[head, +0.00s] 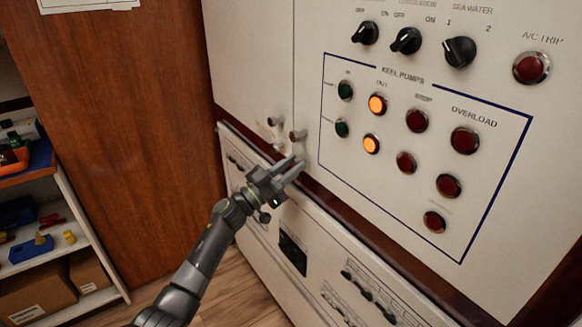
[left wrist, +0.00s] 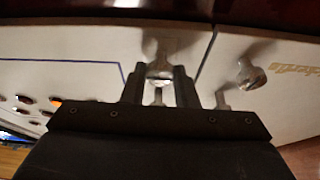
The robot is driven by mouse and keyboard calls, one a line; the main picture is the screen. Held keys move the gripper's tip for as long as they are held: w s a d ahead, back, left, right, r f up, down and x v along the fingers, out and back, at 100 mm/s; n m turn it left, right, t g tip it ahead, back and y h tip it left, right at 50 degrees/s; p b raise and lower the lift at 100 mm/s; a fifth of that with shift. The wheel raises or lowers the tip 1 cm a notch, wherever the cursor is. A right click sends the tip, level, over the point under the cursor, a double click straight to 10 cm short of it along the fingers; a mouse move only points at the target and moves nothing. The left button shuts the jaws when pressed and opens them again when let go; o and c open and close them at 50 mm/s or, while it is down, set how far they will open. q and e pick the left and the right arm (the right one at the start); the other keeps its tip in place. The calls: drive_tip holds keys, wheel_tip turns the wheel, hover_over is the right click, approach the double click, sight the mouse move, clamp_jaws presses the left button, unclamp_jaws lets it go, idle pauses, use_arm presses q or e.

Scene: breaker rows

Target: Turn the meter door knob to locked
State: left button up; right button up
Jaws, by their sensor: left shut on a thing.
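Two small metal knobs show in the head view beside the seam between two white cabinet doors. The left knob (head: 271,121) is on the left door, and the right knob (head: 297,135) is on the panel with lamps. My left gripper (head: 297,165) is at the lower end of this seam, close to the right knob. In the left wrist view my left gripper (left wrist: 160,82) is shut on a metal knob (left wrist: 160,70), seen between its fingers on the panel with the blue line. The other knob (left wrist: 250,75) stands free beside it. My right gripper is not in view.
The panel carries black rotary switches (head: 459,52), red lamps (head: 464,140) and lit orange lamps (head: 377,104). A lower white cabinet (head: 262,225) has small switches. A wooden panel (head: 120,130) and shelves (head: 60,262) stand at the left.

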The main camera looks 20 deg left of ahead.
use_arm(q)
drive_tip(key=shift+m, duration=0.3)
drive_tip(key=m+g+h, duration=0.1)
drive_tip(key=m, duration=0.2)
drive_tip(key=m+g+h, duration=0.1)
drive_tip(key=m+g, duration=0.1)
drive_tip(key=m, duration=0.1)
drive_tip(key=shift+a+m, duration=0.1)
drive_tip(key=shift+m, duration=0.3)
drive_tip(key=m+g+h+b, duration=0.1)
drive_tip(key=m+g, duration=0.1)
drive_tip(key=m, duration=0.2)
drive_tip(key=shift+m, duration=0.4)
drive_tip(key=m+g, duration=0.1)
drive_tip(key=m, duration=0.2)
drive_tip(key=shift+w+g, duration=0.1)
drive_tip(key=shift+g, duration=0.3)
drive_tip(key=m, duration=0.3)
drive_tip(key=m+g+y, duration=0.1)
drive_tip(key=m, duration=0.1)
drive_tip(key=shift+r+m+g+b, duration=0.1)
drive_tip(key=shift+m+g+b, duration=0.2)
drive_tip(key=shift+m, duration=0.1)
drive_tip(key=shift+m+y, duration=0.3)
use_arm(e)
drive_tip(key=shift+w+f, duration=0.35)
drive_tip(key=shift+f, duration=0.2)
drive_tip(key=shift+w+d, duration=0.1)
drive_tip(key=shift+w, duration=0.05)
